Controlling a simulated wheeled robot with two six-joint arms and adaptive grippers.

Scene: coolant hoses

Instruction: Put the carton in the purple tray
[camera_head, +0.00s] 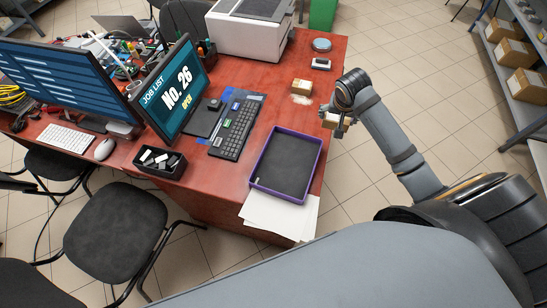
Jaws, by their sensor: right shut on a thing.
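The purple tray (255,166) lies on the red desk near its right front corner. It has a dark floor and looks empty. My right gripper (336,123) is past the desk's right edge, above the tiled floor in the picture, to the upper right of the tray. It is shut on a small tan carton (331,121), partly hidden by the fingers. My left gripper is not in view.
White papers (280,212) lie below the tray at the desk's front edge. A black keyboard (236,127) is left of the tray, with a monitor (176,90) beyond it. A printer (249,28) and small round device (321,45) stand farther back.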

